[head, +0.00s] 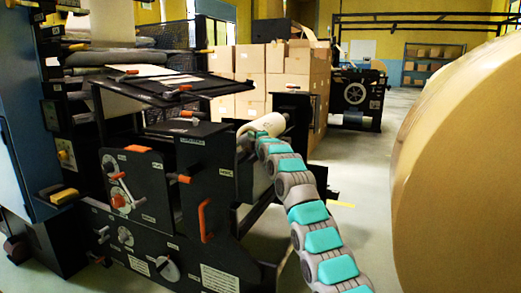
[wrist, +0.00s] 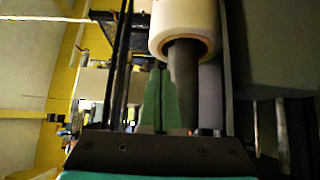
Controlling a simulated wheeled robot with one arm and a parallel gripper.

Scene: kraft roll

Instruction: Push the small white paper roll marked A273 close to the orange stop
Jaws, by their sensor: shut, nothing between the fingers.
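A small white paper roll (wrist: 184,28) sits on a dark grey shaft (wrist: 183,85) at the top of the wrist view. In the head view a pale roll (head: 263,124) shows at the right side of the black machine, partly behind my arm. I cannot read an A273 mark on it. My gripper (wrist: 160,72) has its green fingers shut and empty, just left of the shaft and short of the roll. They look apart from the roll; contact with the shaft cannot be told. I cannot make out the orange stop for certain.
The black machine (head: 235,250) has orange handles and knobs on its front. A huge brown paper roll (head: 465,150) stands close on the right. Stacked cardboard boxes (head: 290,75) stand behind. Pale floor (head: 365,185) is clear between the machine and the huge roll.

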